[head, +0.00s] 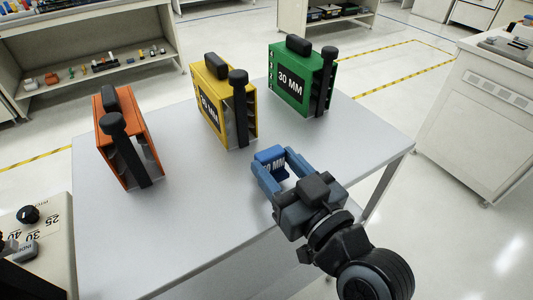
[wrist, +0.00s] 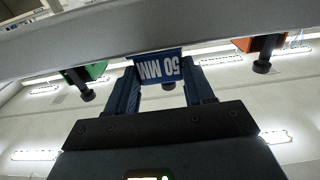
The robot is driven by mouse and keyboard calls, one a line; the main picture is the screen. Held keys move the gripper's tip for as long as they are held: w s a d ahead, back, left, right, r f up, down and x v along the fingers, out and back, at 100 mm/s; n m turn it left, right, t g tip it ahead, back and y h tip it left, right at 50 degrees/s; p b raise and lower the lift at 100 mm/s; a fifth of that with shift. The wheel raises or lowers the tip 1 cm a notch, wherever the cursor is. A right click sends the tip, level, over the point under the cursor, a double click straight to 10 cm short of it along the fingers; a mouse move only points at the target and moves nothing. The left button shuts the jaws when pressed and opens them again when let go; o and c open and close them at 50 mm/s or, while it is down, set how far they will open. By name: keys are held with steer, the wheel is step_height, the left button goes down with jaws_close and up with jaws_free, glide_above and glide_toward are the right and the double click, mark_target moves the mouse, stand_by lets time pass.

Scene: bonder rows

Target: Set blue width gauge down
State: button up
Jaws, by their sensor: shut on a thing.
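The blue width gauge (head: 270,155) is a small blue block with a white-lettered label. The label reads 50 MM, upside down, in the wrist view (wrist: 160,69). My gripper (head: 274,163) is shut on it, with one blue finger on each side. The gauge is at the fingertips over the near right part of the grey table (head: 200,212). I cannot tell whether it touches the top. Its lower part is mostly hidden.
An orange case (head: 127,140), a yellow case (head: 222,102) and a green case (head: 298,80), each with a black handle, stand on the table. The table's near middle is clear. A white cabinet (head: 470,125) stands right, a shelf unit (head: 98,45) back left.

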mark_target(273, 169)
steer(key=p+x, duration=0.1)
steer(key=x, duration=0.3)
steer(key=shift+w+a+r, duration=0.1)
steer(key=shift+r, duration=0.05)
steer(key=shift+f, duration=0.9)
steer(key=shift+f+b, duration=0.15)
steer(key=shift+b, duration=0.15)
steer(key=o, duration=1.2)
steer(key=shift+c, duration=0.2)
